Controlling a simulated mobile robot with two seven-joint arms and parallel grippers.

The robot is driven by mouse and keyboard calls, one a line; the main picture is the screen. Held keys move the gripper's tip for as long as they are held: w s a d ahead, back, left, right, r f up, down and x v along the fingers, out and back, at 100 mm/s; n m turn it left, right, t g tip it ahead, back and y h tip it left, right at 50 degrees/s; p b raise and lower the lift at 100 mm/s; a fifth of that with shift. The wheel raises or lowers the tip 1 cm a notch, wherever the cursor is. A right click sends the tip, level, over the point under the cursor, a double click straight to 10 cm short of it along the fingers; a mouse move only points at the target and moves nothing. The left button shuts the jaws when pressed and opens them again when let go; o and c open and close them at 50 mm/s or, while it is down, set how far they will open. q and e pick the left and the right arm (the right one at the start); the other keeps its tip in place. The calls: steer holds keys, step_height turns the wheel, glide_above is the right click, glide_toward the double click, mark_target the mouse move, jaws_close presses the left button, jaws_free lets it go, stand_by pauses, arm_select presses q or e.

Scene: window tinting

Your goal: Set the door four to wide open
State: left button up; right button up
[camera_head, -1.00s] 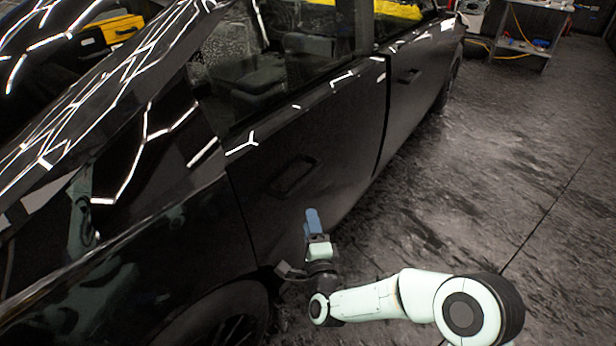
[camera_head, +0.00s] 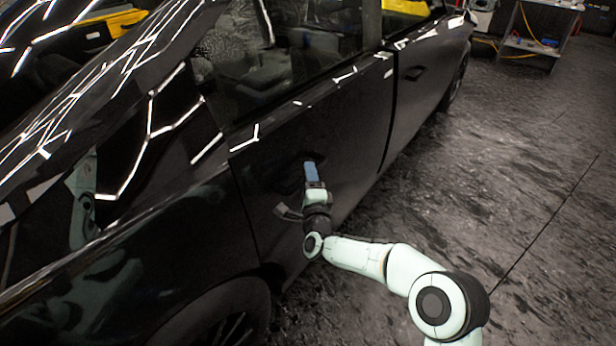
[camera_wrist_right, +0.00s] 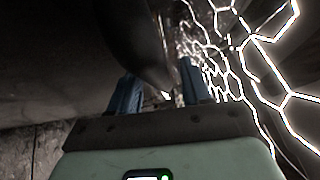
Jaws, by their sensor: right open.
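The black car's near door (camera_head: 330,135) is closed, flush with the body. Its recessed handle (camera_head: 285,183) is partly hidden behind my right gripper. My right gripper (camera_head: 310,168), with blue fingers, is at the right end of the handle. In the right wrist view the gripper (camera_wrist_right: 160,92) is open, its two blue fingers apart with a dark curved piece, likely the handle, reaching down between them. I cannot tell whether the fingers touch it. A second door (camera_head: 425,80) with its own handle (camera_head: 413,74) lies farther along the car, also closed. My left gripper is not in view.
The car's wheel (camera_head: 235,325) and rear side panel (camera_head: 150,260) are at the lower left. The dark floor (camera_head: 520,170) right of the car is clear. A metal workbench (camera_head: 535,45) stands at the far upper right.

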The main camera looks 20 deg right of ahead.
steer(key=shift+w, duration=0.4)
jaws_close()
steer(key=shift+d, duration=0.1)
steer(key=shift+s, duration=0.1)
